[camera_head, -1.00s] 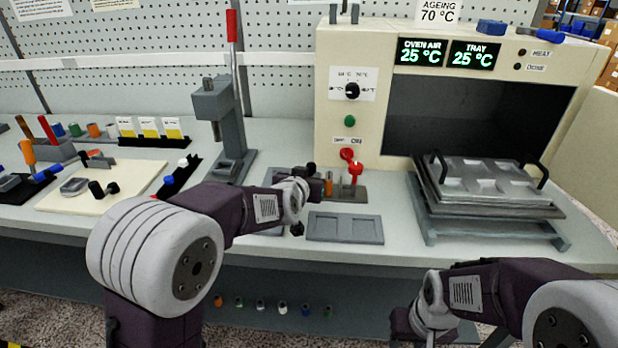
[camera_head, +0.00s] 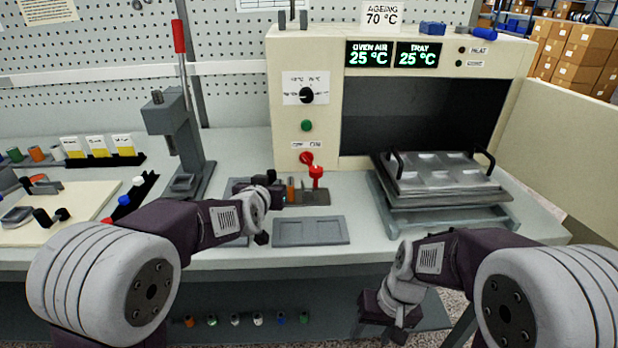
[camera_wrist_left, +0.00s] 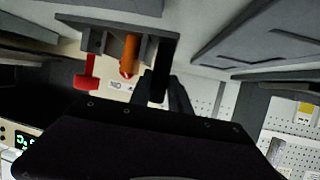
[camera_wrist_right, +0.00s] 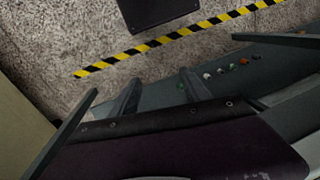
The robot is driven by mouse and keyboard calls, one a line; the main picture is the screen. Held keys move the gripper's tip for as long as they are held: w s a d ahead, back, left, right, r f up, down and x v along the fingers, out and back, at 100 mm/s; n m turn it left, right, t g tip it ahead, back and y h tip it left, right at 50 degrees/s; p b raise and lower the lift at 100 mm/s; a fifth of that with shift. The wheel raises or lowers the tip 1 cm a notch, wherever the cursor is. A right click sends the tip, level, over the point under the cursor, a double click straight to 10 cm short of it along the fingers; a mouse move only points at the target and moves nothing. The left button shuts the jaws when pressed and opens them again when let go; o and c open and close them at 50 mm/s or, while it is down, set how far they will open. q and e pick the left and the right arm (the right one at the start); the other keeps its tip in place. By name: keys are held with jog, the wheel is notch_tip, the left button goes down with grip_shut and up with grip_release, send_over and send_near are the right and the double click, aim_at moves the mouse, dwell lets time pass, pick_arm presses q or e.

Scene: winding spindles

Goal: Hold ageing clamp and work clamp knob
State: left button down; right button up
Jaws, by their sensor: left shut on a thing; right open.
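The clamp fixture (camera_head: 322,197) stands on the bench in front of the oven, with a grey base, an orange post (camera_head: 291,189) and a red knob (camera_head: 316,172). In the left wrist view, the red knob (camera_wrist_left: 88,74), orange post (camera_wrist_left: 130,54) and a black upright part (camera_wrist_left: 161,68) show upside down. My left gripper (camera_wrist_left: 166,92) is shut on the black part at the fixture's end; my wrist hides some of it in the head view. My right gripper (camera_wrist_right: 158,92) is open and empty, low in front of the bench edge, over the floor.
A lever press (camera_head: 178,130) stands left. Several coloured pegs sit below the bench top.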

aim_at(318, 169)
jog(key=w+a+r+n+t+y, duration=0.1)
jog(key=w+a+r+y, duration=0.1)
jog(key=w+r, duration=0.3)
jog(key=w+a+r+n+t+y, duration=0.1)
jog(key=w+a+r+t+y, duration=0.1)
jog(key=r, duration=0.6)
jog(key=w+a+r+n+t+y, duration=0.1)
jog(key=w+a+r+n+y, duration=0.1)
jog(key=w+r+y, duration=0.3)
jog(key=shift+w+a+r+y, duration=0.2)
jog(key=shift+w+a+r, duration=0.15)
jog(key=shift+w+r, duration=0.35)
jog(key=shift+w+a+r+y, duration=0.2)
jog(key=shift+w+a+r, duration=0.2)
jog(key=shift+w, duration=0.35)
jog(key=w+d+r+n+t+h, duration=0.2)
jog(key=w+d+r+n+t, duration=0.4)
jog(key=w, duration=0.3)
jog(key=shift+g, duration=0.3)
jog(key=x, duration=1.2)
jog(key=shift+w+d+f, duration=0.15)
jog(key=shift+d+f, duration=0.2)
jog(key=shift+d, duration=0.05)
jog(key=shift+c, duration=0.3)
